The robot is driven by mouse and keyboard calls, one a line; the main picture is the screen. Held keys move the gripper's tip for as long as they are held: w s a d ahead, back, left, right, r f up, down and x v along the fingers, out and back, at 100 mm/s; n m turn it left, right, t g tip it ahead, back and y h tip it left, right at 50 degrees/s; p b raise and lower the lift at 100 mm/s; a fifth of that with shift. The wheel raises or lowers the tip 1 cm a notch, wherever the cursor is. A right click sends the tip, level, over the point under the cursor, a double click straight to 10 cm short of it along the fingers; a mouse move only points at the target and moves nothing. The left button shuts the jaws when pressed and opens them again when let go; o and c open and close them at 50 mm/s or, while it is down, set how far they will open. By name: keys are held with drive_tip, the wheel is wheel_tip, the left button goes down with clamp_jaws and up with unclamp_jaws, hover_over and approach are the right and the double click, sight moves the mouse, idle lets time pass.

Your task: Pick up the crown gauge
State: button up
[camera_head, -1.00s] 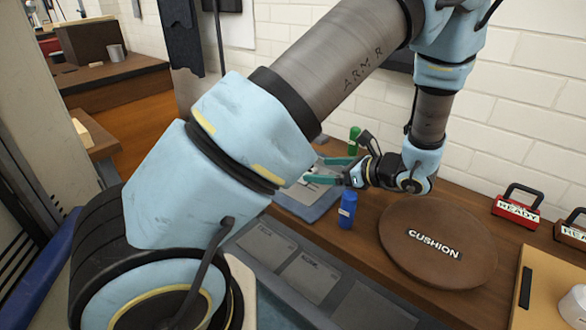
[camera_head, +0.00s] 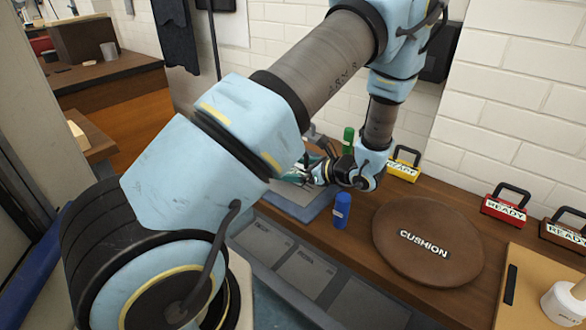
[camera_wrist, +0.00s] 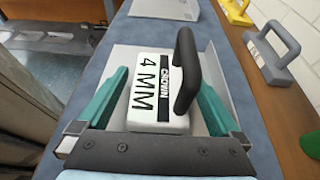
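The crown gauge (camera_wrist: 160,92) is a white block marked "4 MM" and "CROWN" with a black handle on its right side. In the wrist view it lies between the two teal fingers of my gripper (camera_wrist: 160,105). The fingers are spread, one on each side of the block, with pale surface showing beside it; I see no clear contact. In the head view my gripper (camera_head: 308,168) is low over the blue mat (camera_head: 307,209), partly behind my own arm, and the gauge cannot be made out clearly there.
A blue cylinder (camera_head: 342,211) and a green cylinder (camera_head: 348,139) stand near the gripper. A round brown cushion (camera_head: 410,262) lies to the right. Yellow (camera_head: 404,168) and red (camera_head: 503,209) "READY" blocks stand by the wall. A grey handled block (camera_wrist: 272,62) is right of the gauge.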

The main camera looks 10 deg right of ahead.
drive_tip(key=c, duration=1.5)
clamp_jaws()
drive_tip(key=shift+r, duration=0.15)
